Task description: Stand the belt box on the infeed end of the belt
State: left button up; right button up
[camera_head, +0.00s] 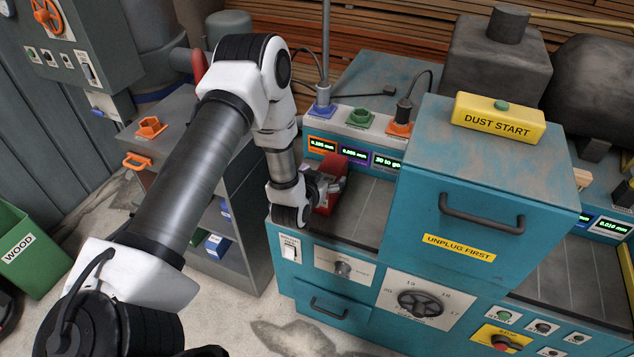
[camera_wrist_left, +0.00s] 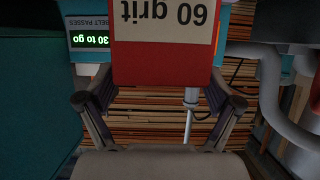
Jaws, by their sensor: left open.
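The red belt box (camera_head: 331,174) with a white label stands at the left end of the dark belt (camera_head: 363,210), in front of the small displays. In the left wrist view the red box (camera_wrist_left: 160,72) shows its "60 grit" label, upside down like the display beside it. My left gripper (camera_head: 318,190) is low over the belt's left end, close at the box.
The teal sander housing (camera_head: 440,185) rises right of the box. A display panel (camera_head: 355,150) with colored plugs on top stands behind it. A grey cabinet (camera_head: 200,180) with an orange handle stands left, and a green bin (camera_head: 35,250) beyond it.

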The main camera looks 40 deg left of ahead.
pick_arm(q)
jog(key=b+v, duration=0.1)
jog(key=v, duration=0.8)
jog(key=s+d+f+m+g+h, duration=0.1)
jog(key=s+d+f+g+h, duration=0.1)
jog(key=s+d+f+g, duration=0.6)
jog(key=s+f+g, duration=0.1)
jog(key=s, duration=0.4)
jog(key=s+d+f+g, duration=0.2)
jog(key=s+f, duration=0.3)
jog(key=s, duration=0.2)
jog(key=s+d+f+m+g+h, duration=0.1)
jog(key=s+f+g, duration=0.1)
jog(key=s+f, duration=0.2)
jog(key=s, duration=0.2)
jog(key=shift+s+d, duration=0.35)
jog(key=shift+d, duration=0.05)
jog(key=shift+w, duration=0.15)
